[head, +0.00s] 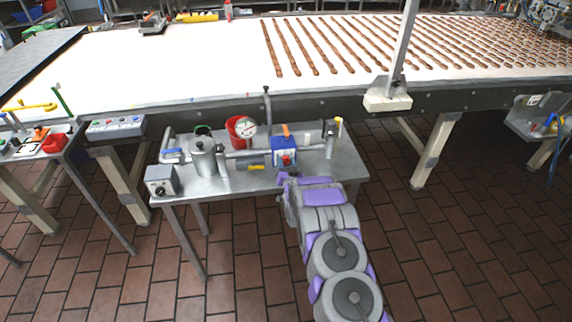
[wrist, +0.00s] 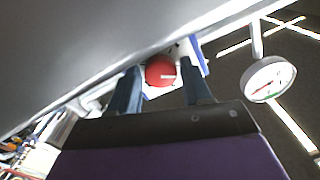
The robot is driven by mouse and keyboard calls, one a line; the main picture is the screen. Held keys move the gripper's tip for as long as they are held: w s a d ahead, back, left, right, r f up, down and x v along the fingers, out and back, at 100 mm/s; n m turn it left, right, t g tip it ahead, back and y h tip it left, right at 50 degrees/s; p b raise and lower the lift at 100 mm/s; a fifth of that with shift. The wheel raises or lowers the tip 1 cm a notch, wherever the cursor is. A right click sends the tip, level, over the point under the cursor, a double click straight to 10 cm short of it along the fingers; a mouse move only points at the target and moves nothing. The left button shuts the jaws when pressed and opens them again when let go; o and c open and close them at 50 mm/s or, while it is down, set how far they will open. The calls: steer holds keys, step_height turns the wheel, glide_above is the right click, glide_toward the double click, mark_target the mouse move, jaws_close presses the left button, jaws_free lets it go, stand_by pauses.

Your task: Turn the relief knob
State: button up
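A red round knob (wrist: 160,70) with a small white mark shows in the wrist view, between and just past my gripper's fingertips. In the head view a blue box-shaped unit (head: 284,146) with a red part (head: 287,159) on its front stands on the metal bench. My gripper (head: 285,176) is at the front of this unit, from below. In the wrist view my gripper (wrist: 161,78) has its two dark fingers apart, one to each side of the red knob. A gap shows beside the knob, and I see no clear contact.
The metal bench (head: 335,176) also carries a pressure gauge (head: 247,128), a red bucket (head: 233,138), a steel pot (head: 203,157), pipes and a grey control box (head: 160,181). The gauge also shows in the wrist view (wrist: 270,79). A long white conveyor (head: 180,70) runs behind.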

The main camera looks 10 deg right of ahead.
steer(key=shift+o, duration=1.1)
steer(key=s+p, duration=0.3)
steer(key=s, duration=1.4)
steer(key=shift+s, duration=0.2)
